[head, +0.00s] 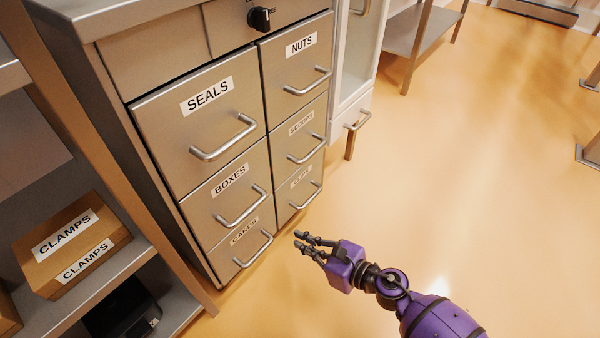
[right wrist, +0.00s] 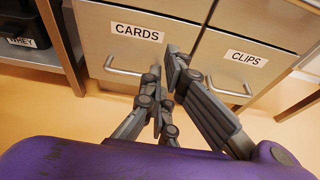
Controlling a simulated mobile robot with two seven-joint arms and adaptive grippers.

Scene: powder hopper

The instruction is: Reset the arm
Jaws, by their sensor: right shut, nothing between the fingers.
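My right arm (head: 440,318) is purple and comes in from the bottom right of the head view. Its gripper (head: 303,243) is low over the floor, just right of the drawer cabinet's lower front. The fingers point left, toward the CARDS drawer (head: 245,247). The right wrist view shows the gripper's fingers (right wrist: 168,72) shut and empty, with the tips close together. There they overlap the CARDS drawer front (right wrist: 110,42) and the gap beside the CLIPS drawer (right wrist: 240,50). No handle is between the fingers. My left gripper is not in view.
The metal cabinet has closed drawers, including SEALS (head: 190,125), BOXES (head: 215,200) and NUTS (head: 300,65), with protruding bar handles. A shelf at left holds a CLAMPS box (head: 110,262). A white cabinet (head: 355,110) stands behind. The floor (head: 470,180) to the right is clear.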

